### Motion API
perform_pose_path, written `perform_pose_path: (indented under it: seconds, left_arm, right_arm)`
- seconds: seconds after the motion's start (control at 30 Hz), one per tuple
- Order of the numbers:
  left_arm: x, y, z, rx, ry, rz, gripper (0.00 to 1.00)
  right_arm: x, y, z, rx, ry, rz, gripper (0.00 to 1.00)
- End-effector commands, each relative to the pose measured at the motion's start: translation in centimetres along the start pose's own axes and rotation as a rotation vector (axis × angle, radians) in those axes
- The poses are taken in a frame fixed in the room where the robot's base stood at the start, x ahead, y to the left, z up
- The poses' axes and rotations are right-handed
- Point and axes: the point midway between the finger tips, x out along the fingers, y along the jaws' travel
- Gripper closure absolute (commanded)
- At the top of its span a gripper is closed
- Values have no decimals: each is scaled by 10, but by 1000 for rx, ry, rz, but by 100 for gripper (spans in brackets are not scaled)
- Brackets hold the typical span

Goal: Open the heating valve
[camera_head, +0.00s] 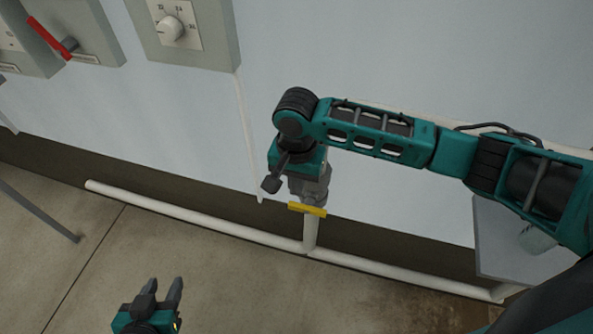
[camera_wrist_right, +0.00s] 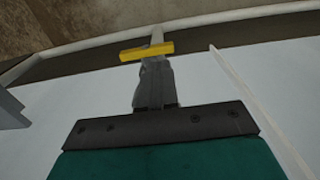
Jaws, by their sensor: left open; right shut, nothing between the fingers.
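The heating valve's yellow handle (camera_head: 307,209) sits at the top of a short white pipe stub (camera_head: 310,236) and lies crosswise to it. The handle also shows in the right wrist view (camera_wrist_right: 135,53). My right gripper (camera_head: 313,197) is shut and empty, with its fingertips right at the handle; it also shows in the right wrist view (camera_wrist_right: 156,66). I cannot tell if the tips touch the handle. The valve body is mostly hidden behind the gripper. My left gripper (camera_head: 165,284) is open and empty, low over the floor, well left of the valve.
A long white pipe (camera_head: 200,216) runs along the foot of the pale wall (camera_head: 150,115). Above are a grey box with a white dial (camera_head: 172,28) and a box with a red lever (camera_head: 50,37). A grey ledge (camera_head: 500,232) is at right. The floor (camera_head: 60,270) is mostly clear.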

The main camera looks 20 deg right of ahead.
Motion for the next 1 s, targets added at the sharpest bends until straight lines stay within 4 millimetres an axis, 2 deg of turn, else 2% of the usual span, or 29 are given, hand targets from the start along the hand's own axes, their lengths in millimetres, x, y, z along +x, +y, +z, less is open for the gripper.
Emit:
perform_pose_path:
  seconds: [0.03,0.1,0.33,0.5,1.0]
  left_arm:
    - [2,0,5,0,-2,0,57]
    - [4,0,8,-1,-3,0,57]
    - [7,0,14,-1,-4,0,57]
    - [8,0,14,-1,-4,0,57]
    - [6,0,10,0,-2,-1,57]
  right_arm:
    - [14,0,0,0,-1,1,100]
    - [26,0,0,0,0,1,100]
    - [55,0,0,-1,2,0,100]
    - [60,0,0,-1,2,-2,100]
    - [59,-2,-2,0,1,14,100]
